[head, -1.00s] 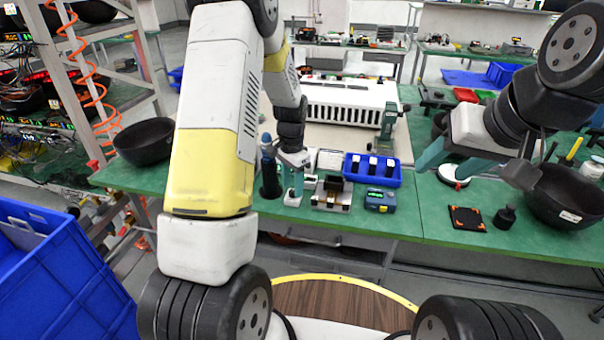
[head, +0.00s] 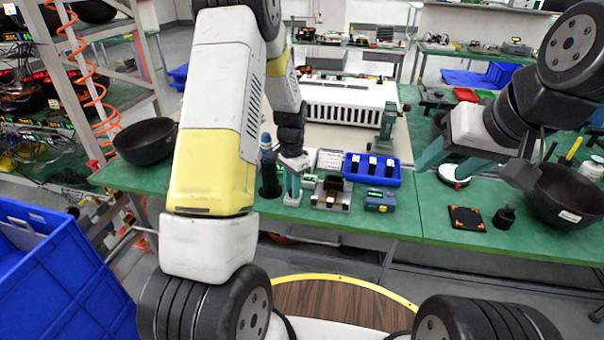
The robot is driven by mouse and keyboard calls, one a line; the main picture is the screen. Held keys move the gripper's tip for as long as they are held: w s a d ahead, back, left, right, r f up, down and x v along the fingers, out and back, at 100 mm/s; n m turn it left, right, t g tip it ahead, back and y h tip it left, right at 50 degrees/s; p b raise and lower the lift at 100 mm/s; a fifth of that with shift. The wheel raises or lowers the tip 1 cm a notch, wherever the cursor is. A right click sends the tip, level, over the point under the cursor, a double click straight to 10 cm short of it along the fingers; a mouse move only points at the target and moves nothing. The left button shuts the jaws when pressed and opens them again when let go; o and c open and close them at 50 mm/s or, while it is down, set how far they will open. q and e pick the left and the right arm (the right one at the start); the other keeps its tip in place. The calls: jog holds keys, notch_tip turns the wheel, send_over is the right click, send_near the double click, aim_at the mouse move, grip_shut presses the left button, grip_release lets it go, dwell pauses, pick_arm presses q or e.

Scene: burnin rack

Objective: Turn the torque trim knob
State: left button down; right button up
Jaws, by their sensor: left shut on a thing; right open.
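My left gripper (head: 292,196) reaches down to the front part of the green bench, with its teal fingers pointing down. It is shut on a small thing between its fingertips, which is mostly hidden. I cannot make out the torque trim knob itself. A dark upright cylinder with a blue top (head: 267,160) stands just left of this gripper. A metal fixture with a dark block (head: 331,194) is just to its right. My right gripper (head: 446,168) is open and empty above the right side of the bench, its teal fingers spread apart.
A blue bin with dark slots (head: 372,169) and a small blue device (head: 380,201) stand right of the fixture. A white slotted unit (head: 345,103) is behind. A black bowl (head: 567,197) and a black square plate (head: 466,218) are at the right. Another black bowl (head: 146,141) is at the left.

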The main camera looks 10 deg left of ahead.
pick_arm(q)
jog(key=shift+n, duration=2.8)
jog(key=c, duration=1.2)
grip_release()
jog(key=shift+r, duration=0.1)
notch_tip(320, 180, up, 7)
jog(key=shift+r, duration=0.35)
